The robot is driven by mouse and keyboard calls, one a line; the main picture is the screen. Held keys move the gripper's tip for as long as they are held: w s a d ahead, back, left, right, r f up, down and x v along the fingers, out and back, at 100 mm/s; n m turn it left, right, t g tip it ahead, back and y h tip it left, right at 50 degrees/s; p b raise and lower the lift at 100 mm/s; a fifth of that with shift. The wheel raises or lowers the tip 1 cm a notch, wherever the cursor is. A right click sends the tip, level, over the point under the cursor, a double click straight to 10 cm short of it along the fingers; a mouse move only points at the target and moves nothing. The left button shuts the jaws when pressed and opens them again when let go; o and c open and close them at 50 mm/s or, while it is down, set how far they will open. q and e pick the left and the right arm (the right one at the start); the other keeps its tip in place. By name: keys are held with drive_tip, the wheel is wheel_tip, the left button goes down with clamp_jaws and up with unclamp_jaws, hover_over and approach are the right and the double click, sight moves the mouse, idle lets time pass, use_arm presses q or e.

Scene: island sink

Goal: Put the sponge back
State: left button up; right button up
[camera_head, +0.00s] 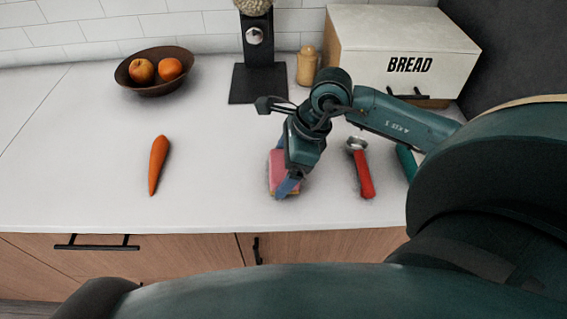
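The pink sponge (276,168) is on the white counter (215,195) near the front edge, partly covered by my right gripper. My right gripper (284,170) points down at the sponge, with one blue finger in front of it and a bit of blue showing behind it. The hand hides part of the sponge, so I cannot tell whether the fingers press on it. My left gripper is not in view.
A carrot (158,165) lies to the left. A red-handled tool (363,178) and a teal-green item (406,161) lie to the right. A fruit bowl (154,87), black-based dispenser (257,82), wooden shaker (307,66) and bread box (405,45) stand behind.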

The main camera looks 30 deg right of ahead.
drive_tip(key=shift+o, duration=1.1)
drive_tip(key=shift+r, duration=0.2)
drive_tip(key=v, duration=1.2)
drive_tip(key=shift+b, duration=0.3)
drive_tip(key=shift+a, duration=0.15)
